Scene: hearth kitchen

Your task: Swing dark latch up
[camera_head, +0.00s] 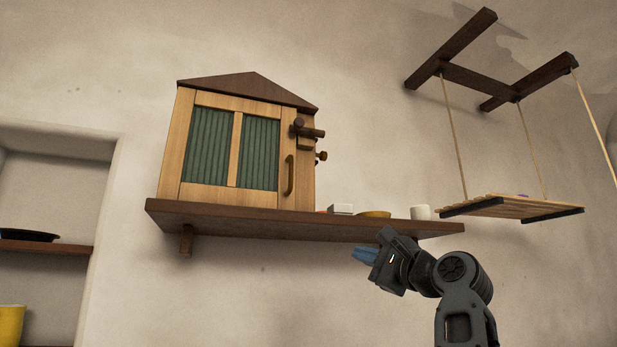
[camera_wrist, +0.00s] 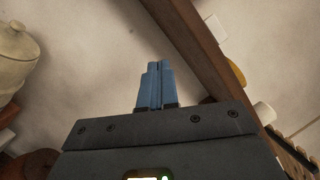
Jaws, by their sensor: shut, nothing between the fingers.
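The dark latch (camera_head: 308,131) is a brown wooden bar on the right side of the cabinet front. It lies roughly level across the edge of the door. The wooden cabinet (camera_head: 173,150) has green panels, a peaked brown roof and a curved door handle (camera_head: 290,175). The door looks shut. My gripper (camera_head: 364,255) has blue fingers. It is below the shelf, to the right of and lower than the latch, and apart from it. In the wrist view the blue fingers (camera_wrist: 155,86) are together and empty. The latch cannot be made out in the wrist view.
The brown shelf (camera_head: 230,222) under the cabinet also holds a white box (camera_head: 341,209), a yellow bowl (camera_head: 375,214) and a white cup (camera_head: 420,212). A slatted hanging rack (camera_head: 510,208) is at the right. A wall niche with a dark plate (camera_head: 28,236) is at the left.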

